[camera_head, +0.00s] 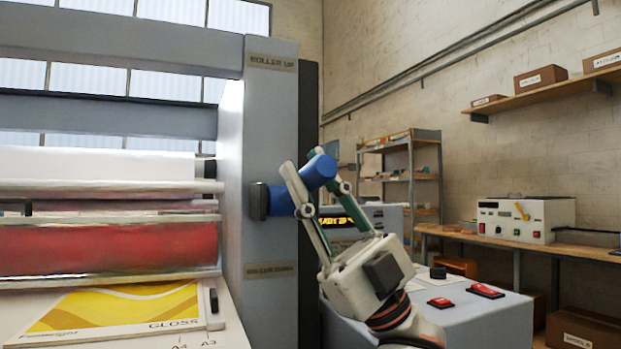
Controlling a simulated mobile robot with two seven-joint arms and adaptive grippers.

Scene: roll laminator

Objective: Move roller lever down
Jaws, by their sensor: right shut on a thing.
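The roller lever (279,203) is blue, with a dark pivot on the laminator's grey side column (271,120). Its arm reaches right from the pivot, and its thick rounded end is tilted up to the right. A "ROLLER UP" label (271,62) is above the lever and a "ROLLER DOWN" label (270,270) is below it. My right gripper (303,159) comes from the lower right, with its two fingers on either side of the blue end, shut on it. The fingers hide part of the lever. My left gripper is not in view.
Red and white rollers (110,248) and a yellow "GLOSS" sheet (120,308) are left of the column. A workbench with a control box (526,219) is at the right.

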